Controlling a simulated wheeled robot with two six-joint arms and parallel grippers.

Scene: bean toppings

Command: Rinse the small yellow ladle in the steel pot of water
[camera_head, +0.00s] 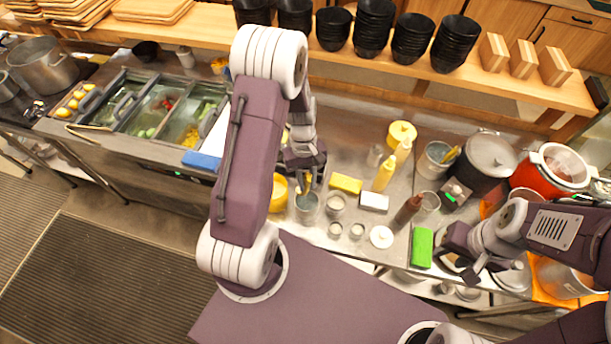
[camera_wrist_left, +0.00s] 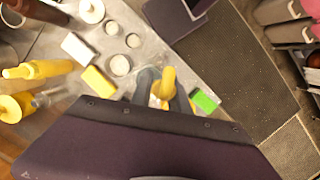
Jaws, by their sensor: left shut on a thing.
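My left gripper (camera_head: 304,180) is shut on the small yellow ladle, which shows as a yellow piece between the dark fingers in the left wrist view (camera_wrist_left: 168,80). The gripper is directly over the steel pot of water (camera_head: 307,208), a small round pot with bluish water. The ladle's lower end is hidden, so I cannot tell whether it is in the water. My right gripper (camera_head: 471,276) hangs over the counter's right part, beside a green block (camera_head: 422,248); its finger gap is unclear.
A yellow container (camera_head: 278,195) stands left of the pot. Small steel cups (camera_head: 336,204), a yellow block (camera_head: 346,184), a white block (camera_head: 374,202) and sauce bottles (camera_head: 385,174) crowd the right side. Topping trays (camera_head: 155,112) lie to the left.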

